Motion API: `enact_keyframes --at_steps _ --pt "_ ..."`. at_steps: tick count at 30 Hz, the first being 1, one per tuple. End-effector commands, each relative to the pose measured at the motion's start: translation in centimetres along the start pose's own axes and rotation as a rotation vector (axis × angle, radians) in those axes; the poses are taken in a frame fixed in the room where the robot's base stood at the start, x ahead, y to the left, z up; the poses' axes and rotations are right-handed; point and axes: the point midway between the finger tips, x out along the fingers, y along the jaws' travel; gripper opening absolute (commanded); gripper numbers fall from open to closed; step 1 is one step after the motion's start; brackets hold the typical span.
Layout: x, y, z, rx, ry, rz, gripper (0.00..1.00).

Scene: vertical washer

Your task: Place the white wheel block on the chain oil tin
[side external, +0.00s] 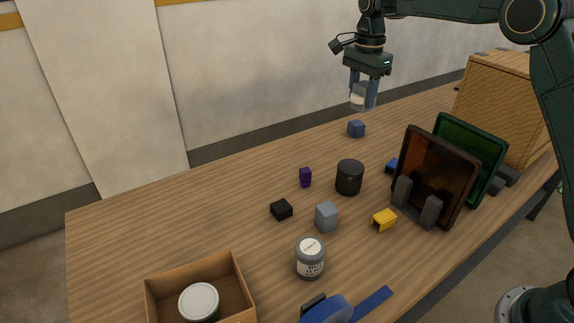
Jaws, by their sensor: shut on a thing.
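My gripper (363,101) is at the upper middle, pointing down, high above the far part of the table. It is shut on the white wheel block (358,97), a small pale piece partly hidden by the fingers. Three round containers stand below it: a black cylinder (350,178) near the middle, a grey tin with a pale label and lid (310,259) nearer the front, and a white-lidded tin (199,301) inside an open box. I cannot read which one is the chain oil tin. The held block is apart from all of them.
The open cardboard box (236,281) is at the front left. Loose blocks lie around: grey (326,217), black (281,210), purple (305,177), blue (356,129), yellow (384,220). Upright dark panels (437,175) and a wooden crate (488,105) stand right. The table's left is clear.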

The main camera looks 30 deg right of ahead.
Motion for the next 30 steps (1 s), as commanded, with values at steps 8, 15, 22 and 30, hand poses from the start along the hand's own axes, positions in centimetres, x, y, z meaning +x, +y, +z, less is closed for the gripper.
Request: enact_keyframes --at_steps 8,15,22,30 --pt "5.3 0.1 0.0 0.000 0.000 0.005 0.17" --pt "9.8 0.0 0.0 0.000 0.000 0.003 0.17" --pt "12.6 0.0 0.0 0.000 0.000 0.001 0.17" --pt "13.1 0.0 0.0 0.000 0.000 -0.001 0.17"
